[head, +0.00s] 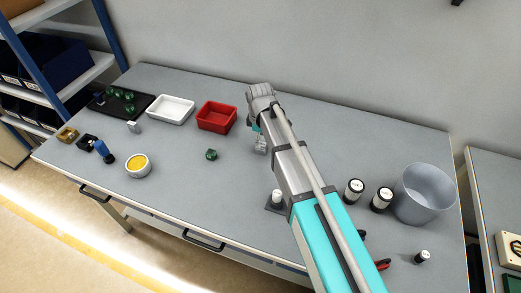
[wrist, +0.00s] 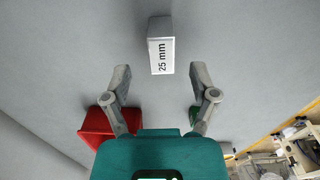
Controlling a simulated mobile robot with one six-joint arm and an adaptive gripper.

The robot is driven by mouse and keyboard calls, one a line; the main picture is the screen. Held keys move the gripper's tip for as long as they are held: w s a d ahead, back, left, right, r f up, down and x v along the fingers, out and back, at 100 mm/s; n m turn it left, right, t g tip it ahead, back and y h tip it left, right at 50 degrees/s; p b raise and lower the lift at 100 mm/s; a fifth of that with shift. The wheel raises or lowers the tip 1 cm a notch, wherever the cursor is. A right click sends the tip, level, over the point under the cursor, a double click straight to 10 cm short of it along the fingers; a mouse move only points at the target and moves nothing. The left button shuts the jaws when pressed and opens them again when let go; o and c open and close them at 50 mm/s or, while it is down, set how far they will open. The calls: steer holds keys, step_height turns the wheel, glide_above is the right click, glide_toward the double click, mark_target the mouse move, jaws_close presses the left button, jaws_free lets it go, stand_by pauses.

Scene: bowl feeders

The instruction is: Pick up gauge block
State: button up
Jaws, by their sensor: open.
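The gauge block (wrist: 161,50) is a pale block marked "25 mm" in the wrist view. It shows at the top middle, on the grey table surface. My gripper (wrist: 161,88) is open, its two fingers spread either side of the block's line, with the block beyond the fingertips and nothing between them. In the head view my gripper (head: 260,143) is over the middle of the table, partly hidden by my arm. The gauge block cannot be made out there; my arm covers that area.
A red bin (head: 217,117) and a green part (head: 211,154) lie left of my gripper. Further left are a white bin (head: 171,108), a black tray (head: 142,104) and a yellow-filled bowl (head: 138,165). Black-and-white cylinders (head: 353,191) and a grey bucket (head: 425,195) stand right.

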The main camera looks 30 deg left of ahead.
mark_target(261, 148)
steer(key=shift+f, duration=0.1)
steer(key=shift+d+f+b, duration=0.2)
steer(key=shift+f+b, duration=2.3)
steer(key=shift+b, duration=0.1)
steer(key=shift+s, duration=0.1)
jaws_close()
